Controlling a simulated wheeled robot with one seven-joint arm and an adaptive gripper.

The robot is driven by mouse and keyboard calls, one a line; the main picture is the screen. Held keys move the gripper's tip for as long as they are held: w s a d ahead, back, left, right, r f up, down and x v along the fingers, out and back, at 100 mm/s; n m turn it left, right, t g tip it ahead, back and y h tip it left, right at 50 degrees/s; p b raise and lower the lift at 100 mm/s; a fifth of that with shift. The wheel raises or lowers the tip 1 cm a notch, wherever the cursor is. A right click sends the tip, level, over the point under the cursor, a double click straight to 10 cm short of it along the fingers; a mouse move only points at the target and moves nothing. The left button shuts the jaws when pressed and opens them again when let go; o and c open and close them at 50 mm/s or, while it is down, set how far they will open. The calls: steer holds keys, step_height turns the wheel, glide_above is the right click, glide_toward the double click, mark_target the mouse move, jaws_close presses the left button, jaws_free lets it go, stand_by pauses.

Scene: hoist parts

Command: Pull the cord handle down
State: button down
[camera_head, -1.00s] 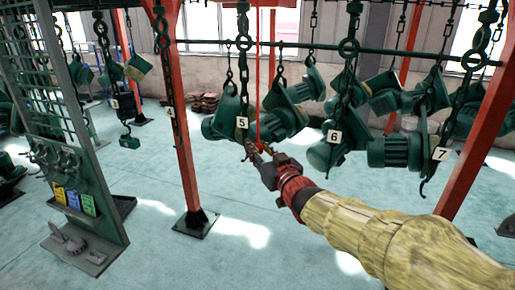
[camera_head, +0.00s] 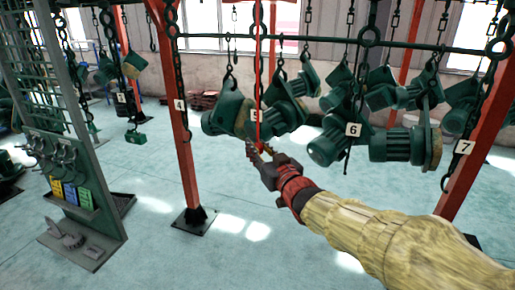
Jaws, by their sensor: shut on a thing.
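A thin red cord (camera_head: 258,70) hangs straight down in the middle of the head view. Its lower end, a small red handle (camera_head: 258,138), meets my gripper (camera_head: 259,150). My gripper is shut on the handle, and its fingers partly hide it. The cord passes in front of the number 5 tag (camera_head: 253,116) and covers part of it. My arm reaches in from the lower right.
Green hoist motors (camera_head: 225,115) hang close behind the gripper, with more to the right (camera_head: 397,145). Red posts (camera_head: 190,170) stand left and right. A green tool rack (camera_head: 75,190) is at left. The floor below is clear.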

steer(key=shift+f, duration=0.25)
steer(key=c, duration=1.5)
jaws_free()
steer(key=shift+r, duration=0.1)
steer(key=shift+c, duration=0.2)
steer(key=v, duration=1.2)
